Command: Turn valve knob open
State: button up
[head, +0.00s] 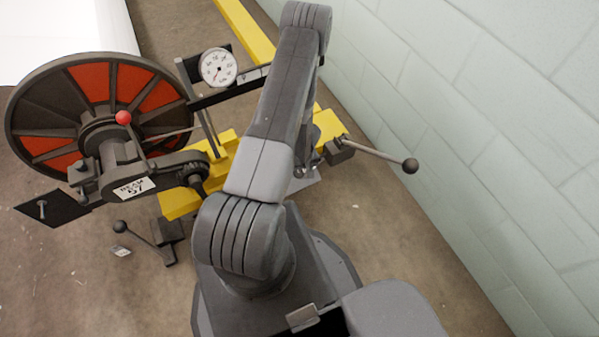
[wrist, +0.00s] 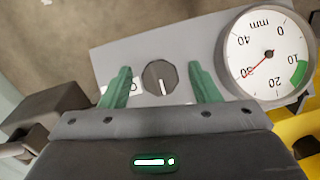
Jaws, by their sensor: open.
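The valve knob (wrist: 160,77) is a dark, faceted round knob with a white pointer line, set on a light grey panel (wrist: 125,52) in the wrist view. My gripper (wrist: 160,75) is open, with its two green fingers on either side of the knob. Gaps show between the fingers and the knob, and I cannot tell the distance in depth. The pointer line runs toward the lower side of the knob, near my gripper's body. In the head view my arm hides the knob and the gripper.
A round gauge marked mm (wrist: 268,55) stands close right of the right finger. Another white gauge (head: 218,67) shows in the head view by a large black and red wheel (head: 92,82). A ball-ended lever (head: 380,155) sticks out toward the block wall (head: 470,110).

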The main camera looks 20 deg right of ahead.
jog(key=c, duration=1)
